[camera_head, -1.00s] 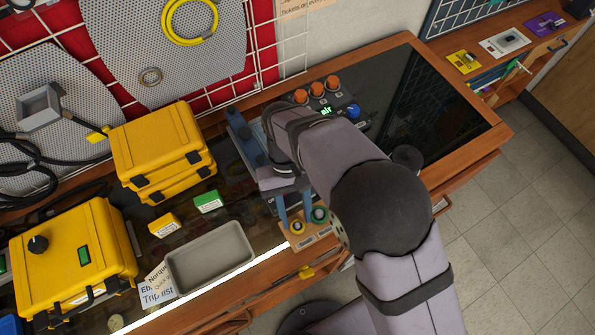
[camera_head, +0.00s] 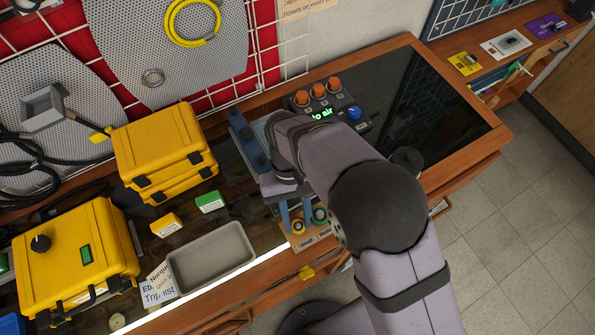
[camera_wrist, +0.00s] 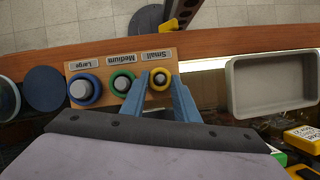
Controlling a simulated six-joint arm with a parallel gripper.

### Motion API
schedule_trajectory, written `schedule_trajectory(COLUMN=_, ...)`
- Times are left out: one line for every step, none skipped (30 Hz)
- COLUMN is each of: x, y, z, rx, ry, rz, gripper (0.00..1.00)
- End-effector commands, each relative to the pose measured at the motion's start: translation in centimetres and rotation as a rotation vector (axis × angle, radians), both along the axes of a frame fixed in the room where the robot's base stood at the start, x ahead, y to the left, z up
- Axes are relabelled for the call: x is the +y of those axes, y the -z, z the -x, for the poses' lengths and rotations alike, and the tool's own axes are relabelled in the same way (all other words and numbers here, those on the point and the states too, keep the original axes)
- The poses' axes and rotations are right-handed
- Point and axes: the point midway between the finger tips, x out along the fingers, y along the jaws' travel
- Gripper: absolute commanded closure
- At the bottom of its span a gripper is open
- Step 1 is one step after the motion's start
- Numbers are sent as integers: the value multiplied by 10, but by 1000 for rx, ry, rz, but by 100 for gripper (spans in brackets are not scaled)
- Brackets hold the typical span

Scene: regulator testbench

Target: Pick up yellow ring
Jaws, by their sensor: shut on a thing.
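The yellow ring (camera_wrist: 152,81) is at the "Small" place of a wooden board (camera_wrist: 124,52). A small grey post shows through its middle in the wrist view. My gripper (camera_wrist: 160,77) is shut on this ring, one blue finger on each side. In the head view my gripper (camera_head: 297,223) is over the front left of the board, with the yellow ring (camera_head: 298,228) between its fingertips. I cannot tell whether the ring is raised off the board. The green ring (camera_wrist: 113,83) is close beside the left finger in the wrist view.
A blue ring (camera_wrist: 74,97) is at the "Large" place. An empty grey tray (camera_head: 209,255) stands left of the board in the head view. Yellow cases (camera_head: 160,140) and small green and yellow boxes are farther left. A knobbed device (camera_head: 330,112) stands behind my arm.

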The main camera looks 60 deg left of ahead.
Motion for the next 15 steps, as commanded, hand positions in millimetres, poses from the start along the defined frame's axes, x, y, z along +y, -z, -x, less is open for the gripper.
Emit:
schedule_trajectory(x=1, y=-3, z=0, rx=-1, ry=0, rz=-2, gripper=93)
schedule_trajectory(x=1, y=-5, z=0, rx=-1, ry=0, rz=-3, gripper=93)
schedule_trajectory(x=1, y=-8, z=0, rx=-1, ry=0, rz=-3, gripper=93)
schedule_trajectory(x=1, y=-12, z=0, rx=-1, ry=0, rz=-4, gripper=93)
schedule_trajectory(x=1, y=-15, z=0, rx=-1, ry=0, rz=-4, gripper=93)
schedule_trajectory(x=1, y=-21, z=0, rx=0, ry=0, rz=-5, gripper=93)
schedule_trajectory(x=1, y=-26, z=0, rx=0, ry=-1, rz=-5, gripper=93)
schedule_trajectory(x=1, y=-30, z=0, rx=0, ry=-1, rz=-6, gripper=93)
schedule_trajectory(x=1, y=-38, z=0, rx=0, ry=-1, rz=-6, gripper=93)
schedule_trajectory(x=1, y=-43, z=0, rx=0, ry=-1, rz=-6, gripper=93)
schedule_trajectory(x=1, y=-48, z=0, rx=0, ry=-1, rz=-6, gripper=93)
schedule_trajectory(x=2, y=-55, z=0, rx=0, ry=-1, rz=-6, gripper=93)
schedule_trajectory(x=2, y=-60, z=0, rx=-2, ry=0, rz=-6, gripper=93)
schedule_trajectory(x=2, y=-65, z=0, rx=-1, ry=0, rz=-6, gripper=93)
schedule_trajectory(x=1, y=-71, z=0, rx=-1, ry=0, rz=-4, gripper=93)
